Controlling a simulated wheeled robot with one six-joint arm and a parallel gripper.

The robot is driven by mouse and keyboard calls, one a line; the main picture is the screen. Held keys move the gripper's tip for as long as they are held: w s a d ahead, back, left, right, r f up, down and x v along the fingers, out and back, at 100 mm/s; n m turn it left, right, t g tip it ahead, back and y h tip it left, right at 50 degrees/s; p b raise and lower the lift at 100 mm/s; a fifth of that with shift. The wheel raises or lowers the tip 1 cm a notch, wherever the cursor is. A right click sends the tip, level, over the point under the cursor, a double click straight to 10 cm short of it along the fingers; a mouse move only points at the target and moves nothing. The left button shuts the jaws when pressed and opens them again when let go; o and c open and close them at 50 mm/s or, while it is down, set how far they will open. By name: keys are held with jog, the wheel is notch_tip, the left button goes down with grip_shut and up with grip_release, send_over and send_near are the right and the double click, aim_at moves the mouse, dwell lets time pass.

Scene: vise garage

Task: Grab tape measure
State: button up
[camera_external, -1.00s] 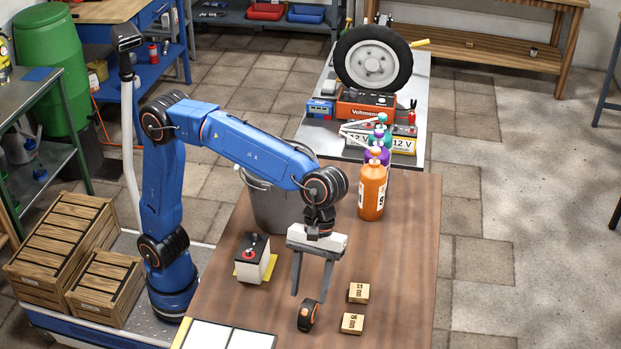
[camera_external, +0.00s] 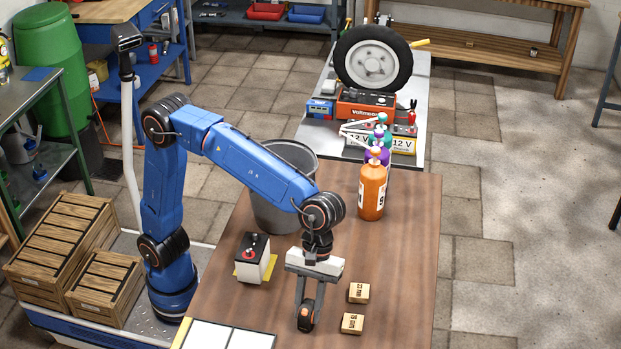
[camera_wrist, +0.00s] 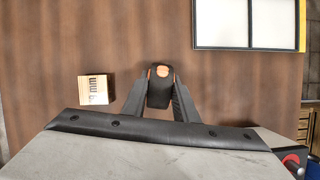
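The tape measure (camera_external: 306,318), small and black with orange parts, stands on the brown table near its front. It also shows in the wrist view (camera_wrist: 160,88) between my two fingers. My gripper (camera_external: 309,300) points down over it, with one finger on each side. In the wrist view my gripper (camera_wrist: 160,76) has its fingers close against both sides of the tape measure, with no clear gap. The tape measure looks to be still on the table, and its underside is hidden.
Two small wooden blocks (camera_external: 358,292) (camera_external: 352,323) lie right of my gripper; one block (camera_wrist: 96,90) shows in the wrist view. A white and black box (camera_external: 253,260) stands left. White panels (camera_external: 222,336) lie at the front left. A bucket (camera_external: 270,210) and an orange bottle (camera_external: 371,192) stand behind.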

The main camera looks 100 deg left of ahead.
grip_shut()
